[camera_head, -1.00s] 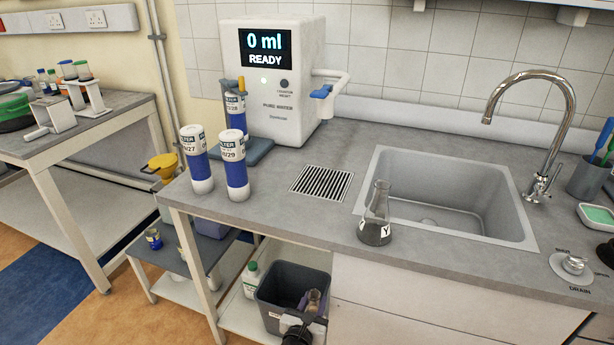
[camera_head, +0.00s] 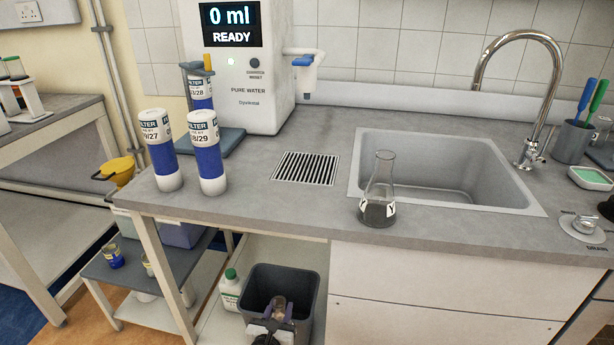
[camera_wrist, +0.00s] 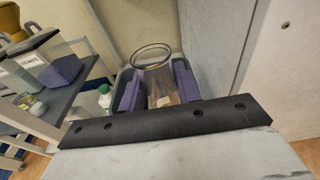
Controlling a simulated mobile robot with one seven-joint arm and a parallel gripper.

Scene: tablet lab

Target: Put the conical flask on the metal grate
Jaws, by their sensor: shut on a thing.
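The conical flask (camera_head: 379,194) stands upright on the counter near its front edge, at the sink's left front corner. It is clear glass with dark contents low down and a white label with a "Y". The metal grate (camera_head: 306,168) is a slotted square set in the counter, behind and left of the flask, with nothing on it. My gripper (camera_head: 279,308) is low, below counter height. Its purple fingers (camera_wrist: 131,93) are shut on a clear glass vessel (camera_wrist: 155,75) with a round rim, apart from the flask. The vessel's lower part is hidden.
Filter bottles (camera_head: 207,160) stand left of the grate, before the water dispenser (camera_head: 240,70). The sink (camera_head: 445,170) and tap (camera_head: 525,100) are to the right. A dark bin (camera_head: 305,285) and white bottle (camera_head: 230,290) sit under the counter, behind my gripper.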

